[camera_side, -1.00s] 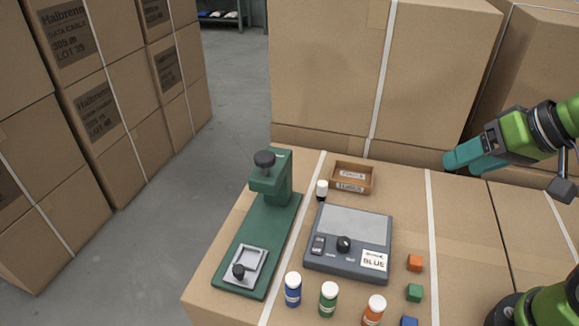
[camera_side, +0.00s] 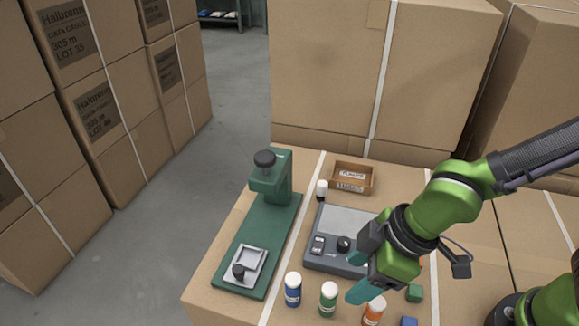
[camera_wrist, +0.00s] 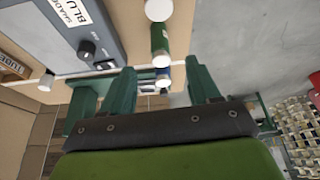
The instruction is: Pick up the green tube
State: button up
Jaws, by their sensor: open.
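The green tube (camera_side: 328,298) with a white cap stands upright on the cardboard top, between the blue tube (camera_side: 293,289) and the orange tube (camera_side: 373,311). In the wrist view the green tube (camera_wrist: 160,38) shows above the gap between my fingers, with the blue tube (camera_wrist: 163,74) beyond it. My gripper (camera_side: 354,277) is open and empty, its teal fingers apart. In the side view it is right of and above the green tube, close to the orange tube. The wrist view shows both fingers (camera_wrist: 160,82) spread.
A grey device (camera_side: 330,254) with a knob stands behind the tubes, partly hidden by my gripper. A green press (camera_side: 254,240) is at the left and a small wooden tray (camera_side: 352,178) at the back.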

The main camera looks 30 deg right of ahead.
aim_at(329, 298)
jog(key=x, duration=1)
jog(key=shift+w+a+f, duration=0.1)
jog(key=shift+w+f, duration=0.05)
jog(key=shift+f, duration=0.05)
jog(key=c, duration=1.1)
jog(key=shift+r, duration=0.1)
